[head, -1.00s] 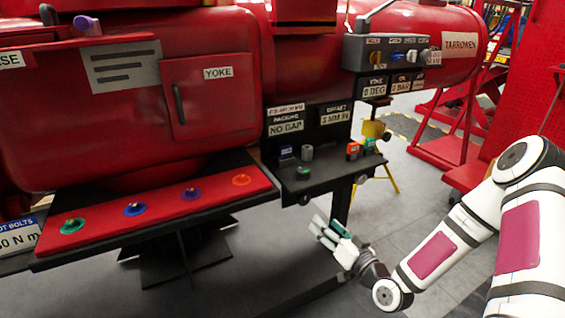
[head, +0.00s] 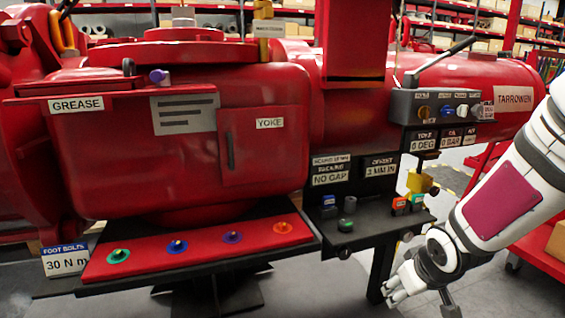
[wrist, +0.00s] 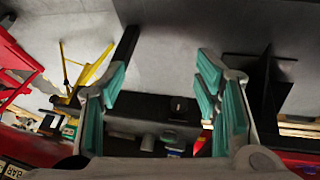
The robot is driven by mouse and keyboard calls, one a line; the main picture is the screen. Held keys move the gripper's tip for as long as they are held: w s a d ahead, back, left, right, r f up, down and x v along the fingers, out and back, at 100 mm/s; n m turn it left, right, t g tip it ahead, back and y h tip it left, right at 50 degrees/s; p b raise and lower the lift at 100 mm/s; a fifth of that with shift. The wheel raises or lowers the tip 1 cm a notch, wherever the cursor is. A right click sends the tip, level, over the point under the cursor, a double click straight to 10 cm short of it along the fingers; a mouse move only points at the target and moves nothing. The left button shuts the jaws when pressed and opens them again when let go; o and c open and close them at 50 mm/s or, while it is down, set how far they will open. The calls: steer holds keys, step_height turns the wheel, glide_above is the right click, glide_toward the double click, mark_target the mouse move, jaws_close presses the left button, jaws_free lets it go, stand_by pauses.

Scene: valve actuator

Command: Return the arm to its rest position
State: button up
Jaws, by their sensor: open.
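My arm reaches in from the right edge of the head view, its white forearm (head: 505,200) bent downward at the wrist. My gripper (head: 393,290) hangs low, beside and below the right end of the black shelf, in front of the grey floor. In the wrist view my gripper (wrist: 163,75) has its two teal-padded fingers spread wide apart. Nothing is held between them. Behind the gap show the floor and part of the dark shelf, seen from an odd angle.
A large red valve actuator (head: 265,145) fills the left and middle. A red ledge (head: 205,255) carries several coloured discs. A black shelf (head: 375,232) holds small coloured parts, below a grey control box (head: 440,105). A red cart stands behind my arm; floor is open below the shelf.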

steer(key=s+a+r+m+g, duration=0.1)
steer(key=s+a+r+g, duration=0.3)
steer(key=s, duration=0.7)
steer(key=s+a+r+m, duration=0.1)
steer(key=s+r, duration=0.4)
steer(key=s, duration=0.5)
steer(key=s+a+r+m+g, duration=0.1)
steer(key=s+a+r+g, duration=0.3)
steer(key=s, duration=0.7)
step_height(320, 180, up, 37)
steer(key=d+t+p, duration=0.1)
steer(key=t+p, duration=0.5)
steer(key=p, duration=2.8)
steer(key=shift+w+d+y, duration=0.15)
steer(key=shift+d+y, duration=0.25)
steer(key=shift+r, duration=0.1)
